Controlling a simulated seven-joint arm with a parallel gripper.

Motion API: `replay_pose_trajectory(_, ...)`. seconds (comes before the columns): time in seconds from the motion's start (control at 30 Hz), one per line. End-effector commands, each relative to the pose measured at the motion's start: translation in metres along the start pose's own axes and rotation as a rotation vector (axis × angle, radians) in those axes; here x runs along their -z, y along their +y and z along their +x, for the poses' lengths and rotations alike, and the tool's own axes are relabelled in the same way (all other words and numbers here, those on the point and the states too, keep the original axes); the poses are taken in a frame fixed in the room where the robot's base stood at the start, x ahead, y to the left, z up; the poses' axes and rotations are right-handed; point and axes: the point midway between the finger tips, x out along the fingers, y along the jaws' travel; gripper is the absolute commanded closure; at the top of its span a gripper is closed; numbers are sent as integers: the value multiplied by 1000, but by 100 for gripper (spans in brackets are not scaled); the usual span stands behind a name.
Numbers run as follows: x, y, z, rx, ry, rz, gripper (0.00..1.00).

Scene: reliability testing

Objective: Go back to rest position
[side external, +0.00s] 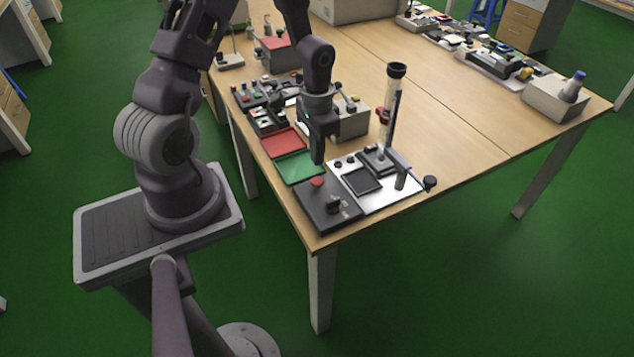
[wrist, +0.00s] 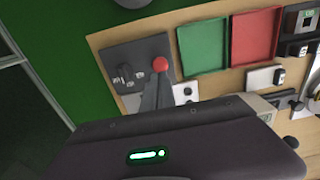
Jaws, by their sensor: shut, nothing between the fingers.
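My gripper (side external: 318,160) hangs pointing down above the front part of the table, over the area between the green tray (side external: 299,168) and the white-based test rig (side external: 372,197). Its fingers are together and hold nothing. In the wrist view, the closed fingers (wrist: 157,95) show as a dark wedge below the red button (wrist: 160,64). The red button (side external: 317,182) sits on a dark control box (side external: 328,212) at the table's front corner. The exact height of the fingertips above the table is hard to tell.
A red tray (side external: 283,143) lies behind the green one. A tall clear tube (side external: 390,105) with a black top stands on the rig, to the right of my gripper. A grey box (side external: 352,122) stands behind. The middle of the table (side external: 450,110) is clear.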

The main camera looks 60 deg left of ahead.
Motion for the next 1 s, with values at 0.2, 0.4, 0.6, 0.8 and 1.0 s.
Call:
replay_pose_trajectory(0.2,0,0,-3,0,0,0,100)
replay_pose_trajectory(0.4,4,3,-29,36,24,6,100)
replay_pose_trajectory(0.6,-11,47,-156,149,172,-3,100)
replay_pose_trajectory(0.8,-79,109,-244,114,364,-17,100)
replay_pose_trajectory(1.0,-136,142,-269,19,475,-1,100)
